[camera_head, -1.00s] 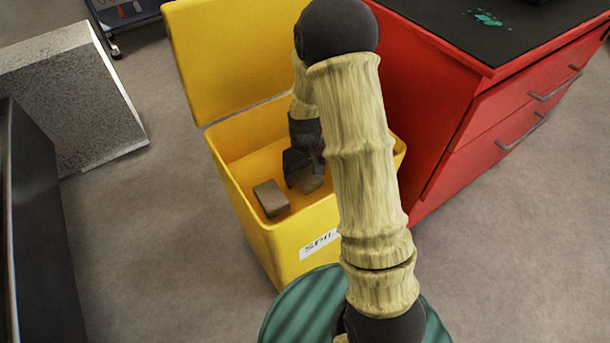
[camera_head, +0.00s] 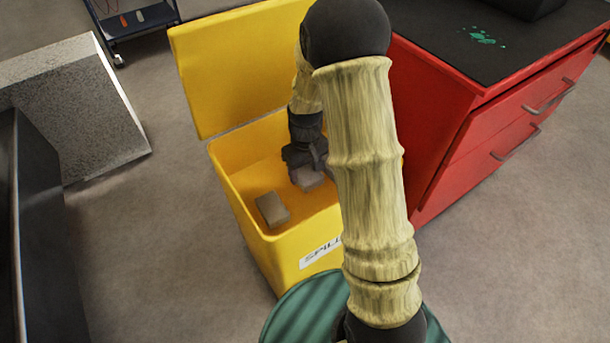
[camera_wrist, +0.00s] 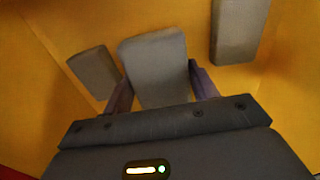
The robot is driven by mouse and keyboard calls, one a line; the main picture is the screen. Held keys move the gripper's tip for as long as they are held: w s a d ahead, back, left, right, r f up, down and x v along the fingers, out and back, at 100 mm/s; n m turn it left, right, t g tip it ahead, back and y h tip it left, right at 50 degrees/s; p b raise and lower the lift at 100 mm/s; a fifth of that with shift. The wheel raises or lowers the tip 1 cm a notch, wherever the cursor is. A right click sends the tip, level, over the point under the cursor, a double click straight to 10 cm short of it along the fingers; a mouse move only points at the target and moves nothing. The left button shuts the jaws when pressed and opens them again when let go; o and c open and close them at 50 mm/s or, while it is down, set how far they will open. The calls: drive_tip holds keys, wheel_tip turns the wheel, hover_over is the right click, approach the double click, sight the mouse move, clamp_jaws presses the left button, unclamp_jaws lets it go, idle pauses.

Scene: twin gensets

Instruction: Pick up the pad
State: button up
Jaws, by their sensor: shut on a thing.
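My gripper (camera_head: 306,168) is down inside the open yellow spill bin (camera_head: 262,247). It is shut on a grey-brown block-like pad (camera_wrist: 155,62), which shows between the two fingers in the wrist view and just below the gripper in the head view (camera_head: 308,182). A second pad (camera_head: 272,209) lies on the bin floor near the front left. In the wrist view, one loose pad (camera_wrist: 95,72) is left of the held one and another (camera_wrist: 238,30) is at upper right. I cannot tell how far the held pad is off the floor.
The bin's raised lid (camera_head: 235,75) stands at the back. A red drawer cabinet (camera_head: 480,150) stands close on the right. A green drum (camera_head: 300,310) is in front of the bin. A speckled grey block (camera_head: 85,115) is at left, with bare floor between.

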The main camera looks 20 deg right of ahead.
sight(305, 170)
drive_tip(key=shift+r+p, duration=0.45)
drive_tip(key=shift+r, duration=1.4)
